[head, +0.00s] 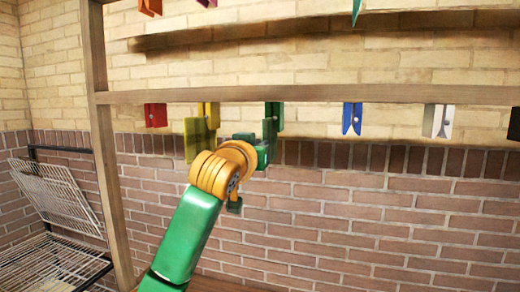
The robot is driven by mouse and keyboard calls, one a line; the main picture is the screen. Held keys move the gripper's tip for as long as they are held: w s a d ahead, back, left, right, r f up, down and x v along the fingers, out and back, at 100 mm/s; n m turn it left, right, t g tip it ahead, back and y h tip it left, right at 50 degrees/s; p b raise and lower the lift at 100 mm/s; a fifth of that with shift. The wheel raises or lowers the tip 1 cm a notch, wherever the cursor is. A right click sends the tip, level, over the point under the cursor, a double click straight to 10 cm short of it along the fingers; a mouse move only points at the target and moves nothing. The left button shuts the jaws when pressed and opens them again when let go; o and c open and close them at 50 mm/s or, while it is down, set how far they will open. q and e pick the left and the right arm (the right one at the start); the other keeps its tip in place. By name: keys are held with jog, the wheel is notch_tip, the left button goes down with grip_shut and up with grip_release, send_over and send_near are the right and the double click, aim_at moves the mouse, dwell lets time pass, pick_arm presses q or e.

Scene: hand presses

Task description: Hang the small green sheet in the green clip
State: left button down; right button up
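The green clip (278,113) hangs under the wooden bar in the head view, between the yellow clip and the blue clip. My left gripper (262,150) is right at the lower end of this clip, with its orange wrist below and to the left. Green on green makes the gripper, the clip's lower end and any small green sheet there hard to tell apart. I cannot make out the sheet clearly, nor whether the fingers are open or shut. My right gripper is out of view.
A yellow sheet (194,140) hangs below the yellow clip (210,114), close to my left wrist. A red clip (155,115), blue clip (352,118) and white clip (438,121) hang empty on the wooden bar (330,94). A wire rack (58,200) stands at the left.

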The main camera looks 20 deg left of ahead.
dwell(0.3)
pick_arm(q)
jog(key=c, duration=0.8)
grip_release()
jog(key=shift+o, duration=0.2)
jog(key=shift+s, duration=0.1)
jog(key=s+b, duration=0.5)
jog(key=s, duration=0.2)
jog(key=shift+b, duration=0.35)
